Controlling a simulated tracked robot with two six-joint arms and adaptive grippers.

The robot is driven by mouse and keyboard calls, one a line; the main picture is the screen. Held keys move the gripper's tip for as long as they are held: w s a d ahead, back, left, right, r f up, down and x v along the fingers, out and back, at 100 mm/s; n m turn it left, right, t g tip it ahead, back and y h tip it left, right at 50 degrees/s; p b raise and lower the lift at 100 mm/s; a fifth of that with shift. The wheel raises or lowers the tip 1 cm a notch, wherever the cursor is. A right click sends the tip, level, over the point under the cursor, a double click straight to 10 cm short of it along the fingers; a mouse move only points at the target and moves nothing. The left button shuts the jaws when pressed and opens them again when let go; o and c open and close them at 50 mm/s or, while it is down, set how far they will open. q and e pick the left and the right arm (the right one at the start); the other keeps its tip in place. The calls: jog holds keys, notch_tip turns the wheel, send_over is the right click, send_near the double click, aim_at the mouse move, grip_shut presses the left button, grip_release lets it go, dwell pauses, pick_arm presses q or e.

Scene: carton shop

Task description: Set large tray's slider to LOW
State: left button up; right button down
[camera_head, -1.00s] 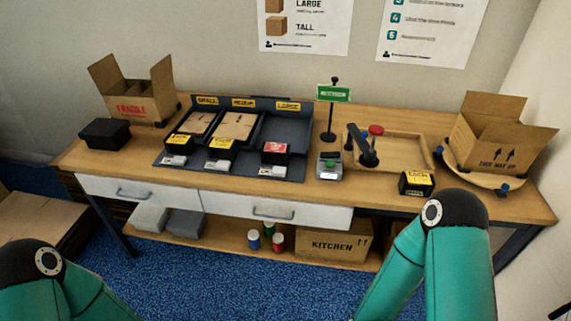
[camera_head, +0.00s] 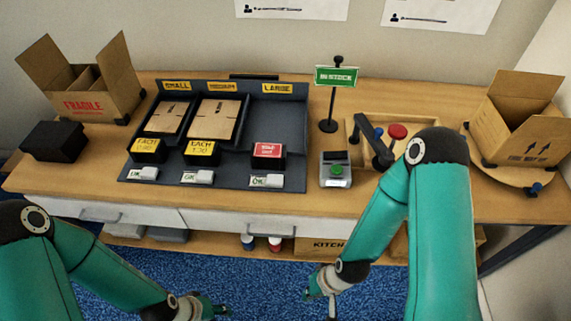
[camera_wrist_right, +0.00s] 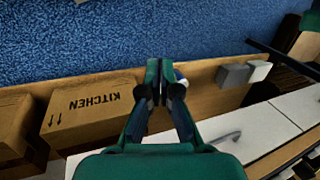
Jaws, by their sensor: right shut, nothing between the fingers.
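The large tray (camera_head: 277,122), under the yellow LARGE label, is the right compartment of the dark tray unit, and I see no carton in it. A black block with a red label (camera_head: 268,152) stands at its front. Below that is the large tray's slider (camera_head: 266,181), a small white plate that seems to read OK. My right gripper (camera_head: 322,290) hangs in front of the table, below its top and apart from the slider. It is shut and empty in the right wrist view (camera_wrist_right: 160,78). My left gripper (camera_head: 205,306) is low at the bottom edge; its fingers are unclear.
Small and medium trays hold flat cartons (camera_head: 215,120), with similar sliders (camera_head: 197,178) in front. A grey device with a green button (camera_head: 336,170) and a green sign (camera_head: 336,76) stand right of the unit. White drawers (camera_head: 240,219) front the table. A KITCHEN carton (camera_wrist_right: 95,112) sits below.

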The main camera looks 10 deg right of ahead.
pick_arm(q)
jog(key=shift+w+d, duration=0.15)
jog(key=shift+w, duration=0.1)
pick_arm(e)
jog(key=shift+w+d, duration=0.1)
jog(key=shift+d, duration=0.05)
